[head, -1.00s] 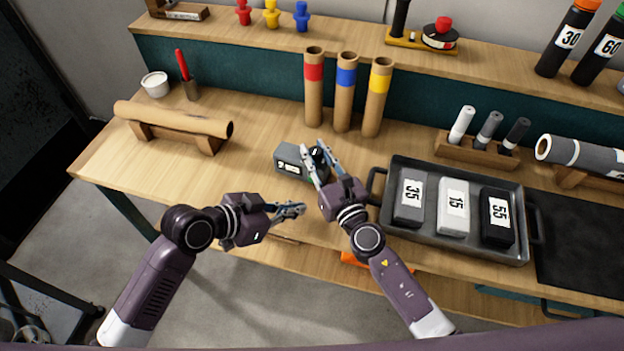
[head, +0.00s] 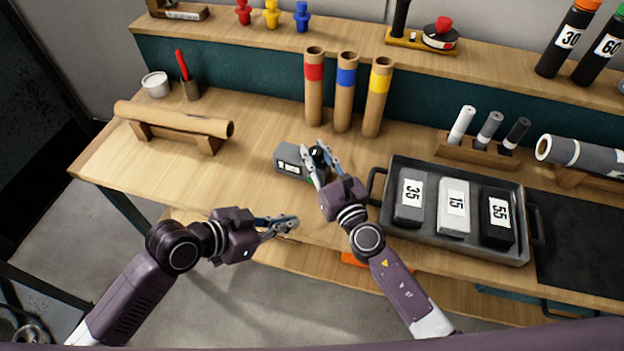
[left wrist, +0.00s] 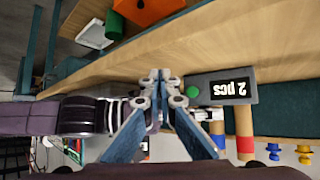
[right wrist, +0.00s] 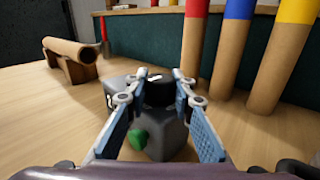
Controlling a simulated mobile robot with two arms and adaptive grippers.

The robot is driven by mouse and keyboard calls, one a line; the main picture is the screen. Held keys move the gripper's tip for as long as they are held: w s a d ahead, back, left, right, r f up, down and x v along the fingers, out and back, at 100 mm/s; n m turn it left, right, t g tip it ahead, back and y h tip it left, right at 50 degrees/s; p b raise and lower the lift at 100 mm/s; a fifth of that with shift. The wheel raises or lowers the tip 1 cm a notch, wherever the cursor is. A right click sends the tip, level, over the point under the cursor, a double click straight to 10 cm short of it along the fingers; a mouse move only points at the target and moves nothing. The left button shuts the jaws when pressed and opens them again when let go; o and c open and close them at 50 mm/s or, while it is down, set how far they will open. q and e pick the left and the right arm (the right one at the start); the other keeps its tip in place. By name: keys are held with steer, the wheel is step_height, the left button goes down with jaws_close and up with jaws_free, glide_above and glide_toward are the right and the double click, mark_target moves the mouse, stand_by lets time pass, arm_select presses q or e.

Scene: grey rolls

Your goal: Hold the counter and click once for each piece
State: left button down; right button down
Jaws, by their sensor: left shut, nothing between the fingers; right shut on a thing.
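The counter (head: 289,158) is a small grey box on the bench, left of the tray. It carries a label that reads "2 pcs" upside down in the left wrist view (left wrist: 232,89). A green button (left wrist: 192,91) sits on its end; it also shows in the right wrist view (right wrist: 138,138). My right gripper (head: 318,152) is shut on the counter, its fingers either side of the dark round part (right wrist: 158,94). My left gripper (head: 288,224) is shut and empty, over the bench's front edge, apart from the counter and nearer to me.
A tray (head: 393,170) to the right holds blocks marked 35 (head: 410,203), 15 (head: 453,206) and 55 (head: 497,217). Behind the counter stand tubes banded red (head: 314,95), blue (head: 345,95) and yellow (head: 376,100). A brown roll (head: 175,119) lies on a stand at left.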

arm_select(q)
steer(key=shift+w+d, duration=0.6)
steer(key=shift+w, duration=0.75)
steer(key=shift+w+d, duration=0.65)
steer(key=shift+w, duration=0.65)
steer(key=shift+w+d, duration=0.6)
steer(key=shift+w, duration=0.75)
steer(key=shift+w, duration=0.15)
steer(key=shift+w+d, duration=0.15)
steer(key=shift+w, duration=0.1)
steer(key=shift+w+d, duration=0.25)
steer(key=shift+w, duration=0.2)
steer(key=shift+s+a, duration=0.4)
steer(key=shift+s, duration=0.45)
steer(key=shift+s+a, duration=0.35)
steer(key=shift+s, duration=0.4)
steer(key=shift+s+a, duration=0.35)
steer(key=shift+s, duration=0.45)
steer(key=shift+s+a, duration=0.35)
steer(key=shift+s, duration=0.4)
